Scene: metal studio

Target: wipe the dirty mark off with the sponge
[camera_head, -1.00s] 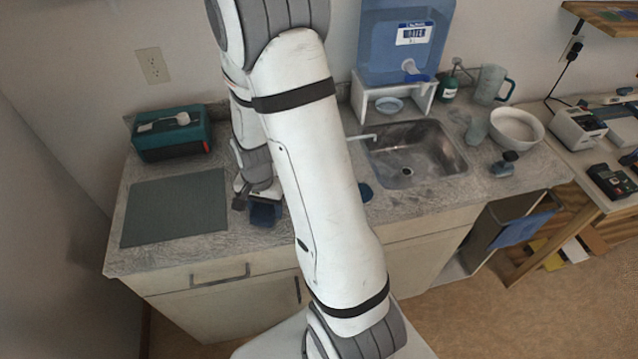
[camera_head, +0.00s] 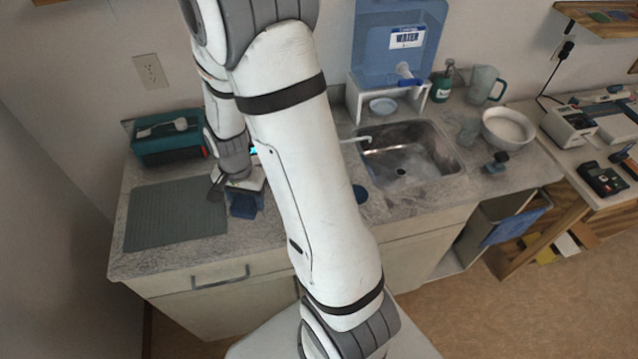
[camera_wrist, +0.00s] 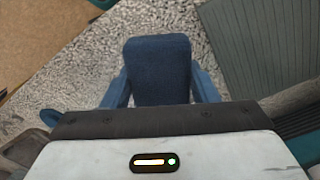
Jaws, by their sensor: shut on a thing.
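The blue sponge (camera_head: 243,205) is at the end of my arm, over the front left of the grey mottled countertop (camera_head: 290,240). In the wrist view the sponge (camera_wrist: 158,68) is upright in the picture between the two blue fingers. My gripper (camera_wrist: 160,90) is shut on it. In the head view my gripper (camera_head: 238,190) is just right of the grey ribbed mat (camera_head: 175,215). I cannot tell whether the sponge touches the counter. I cannot make out the dirty mark; my arm and the sponge hide part of the counter.
A teal box (camera_head: 170,145) with a white-ended utensil on top stands behind the mat. Right of my arm are a sink (camera_head: 410,150), a tap, a blue water container (camera_head: 400,45) on a white stand, and a white bowl (camera_head: 508,127).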

